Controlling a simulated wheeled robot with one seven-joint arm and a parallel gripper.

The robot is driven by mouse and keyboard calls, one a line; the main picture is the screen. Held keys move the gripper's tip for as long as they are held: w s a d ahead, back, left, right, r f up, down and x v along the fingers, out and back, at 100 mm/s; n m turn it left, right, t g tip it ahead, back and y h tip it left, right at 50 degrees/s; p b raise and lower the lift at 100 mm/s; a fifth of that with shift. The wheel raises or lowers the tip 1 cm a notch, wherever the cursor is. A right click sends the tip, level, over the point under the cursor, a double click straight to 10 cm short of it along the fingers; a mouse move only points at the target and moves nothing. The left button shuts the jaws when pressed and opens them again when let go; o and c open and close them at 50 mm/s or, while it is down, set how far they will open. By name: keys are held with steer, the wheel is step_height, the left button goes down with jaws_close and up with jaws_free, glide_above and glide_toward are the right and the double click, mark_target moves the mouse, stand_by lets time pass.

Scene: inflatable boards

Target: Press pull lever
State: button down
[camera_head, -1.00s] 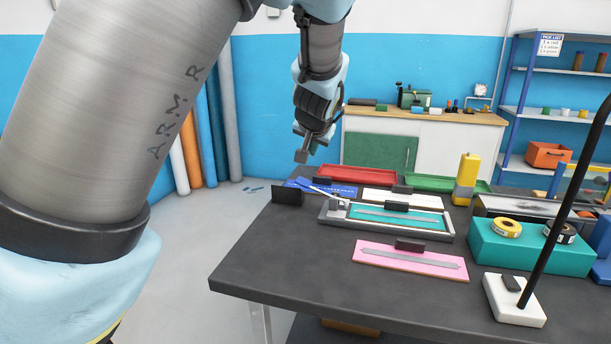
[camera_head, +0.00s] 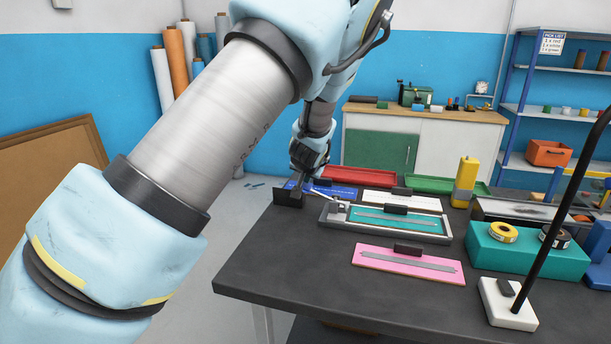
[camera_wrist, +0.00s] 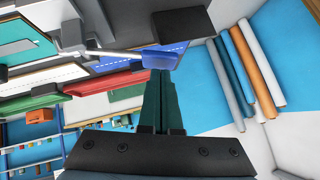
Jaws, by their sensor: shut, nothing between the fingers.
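The pull lever (camera_head: 321,196) is a thin pale bar rising leftward from the left end of a grey tray-like fixture (camera_head: 385,236) on the dark table. A teal board (camera_head: 365,222) lies inside the fixture. My gripper (camera_head: 300,189) points down at the table's left side, by the lever's free end. In the wrist view my gripper (camera_wrist: 160,74) is shut and empty, its tips just below the blue area where the lever bar (camera_wrist: 110,53) ends. I cannot tell whether the fingertips touch the lever.
A black block (camera_head: 287,197) stands at the table's left edge, close to my gripper. A blue board (camera_head: 340,191), a white board (camera_head: 375,200) and a red tray (camera_head: 370,177) lie behind the fixture. A pink board (camera_head: 390,262) lies in front. Bare table (camera_head: 290,260) shows at front left.

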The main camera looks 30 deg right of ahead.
steer(key=shift+w+a+f, duration=0.1)
steer(key=shift+f, duration=0.05)
steer(key=shift+w+a+f+n+g+h+b, duration=0.3)
steer(key=shift+f+b, duration=0.25)
steer(key=shift+b, duration=0.35)
steer(key=f+b, duration=0.1)
steer(key=b, duration=0.1)
steer(key=f+b, duration=0.1)
steer(key=shift+w+a+f+b, duration=0.3)
steer(key=shift+a, duration=0.05)
steer(key=shift+w+a+f+b, duration=0.1)
steer(key=shift+a+f+b, duration=0.1)
steer(key=shift+b, duration=0.2)
steer(key=shift+a+f, duration=0.1)
steer(key=r+p, duration=0.1)
steer(key=r, duration=0.1)
steer(key=r+p, duration=0.2)
steer(key=shift+w+r, duration=0.2)
steer(key=shift+r, duration=0.2)
steer(key=w+a+b+v, duration=0.1)
steer(key=b+v, duration=0.1)
steer(key=v, duration=0.7)
steer(key=shift+s+a+r+b, duration=0.25)
steer(key=shift+a+r+b, duration=0.1)
steer(key=shift+b, duration=0.05)
